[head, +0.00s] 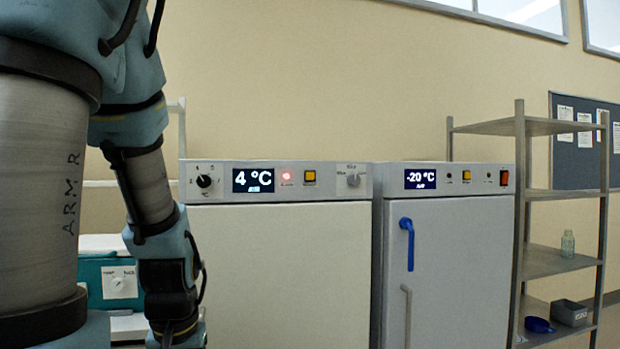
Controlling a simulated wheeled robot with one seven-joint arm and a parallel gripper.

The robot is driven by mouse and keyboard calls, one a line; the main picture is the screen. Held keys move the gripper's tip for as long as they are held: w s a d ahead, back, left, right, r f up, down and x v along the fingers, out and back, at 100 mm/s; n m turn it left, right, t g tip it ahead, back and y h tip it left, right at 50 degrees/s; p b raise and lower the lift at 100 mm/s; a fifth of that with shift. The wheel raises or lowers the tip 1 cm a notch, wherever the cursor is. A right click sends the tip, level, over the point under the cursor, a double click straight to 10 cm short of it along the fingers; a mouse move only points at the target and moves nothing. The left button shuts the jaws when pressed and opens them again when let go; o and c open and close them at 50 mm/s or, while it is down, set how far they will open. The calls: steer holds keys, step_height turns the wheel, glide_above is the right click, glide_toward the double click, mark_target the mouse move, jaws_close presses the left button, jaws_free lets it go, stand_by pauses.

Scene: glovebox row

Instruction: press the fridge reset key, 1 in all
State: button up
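The fridge (280,270) is the white cabinet in the middle of the head view, with a panel across its top. Its display (253,180) reads 4 °C. A lit red lamp (286,177) sits right of the display. A yellow-orange square key (310,177) is right of the lamp; its label is too small to read. A black knob (204,181) is at the panel's left and a grey knob (353,180) at its right. My arm hangs at the left, in front of the fridge's left edge. My gripper's fingers are below the picture and cannot be seen.
A second white cabinet (450,270) reading -20 °C stands close on the right, with a blue handle (408,243) and its own yellow key (467,176). A metal shelf (560,262) stands further right. A teal unit (92,272) is behind my arm.

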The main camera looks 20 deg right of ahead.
jaws_close()
stand_by(1.5)
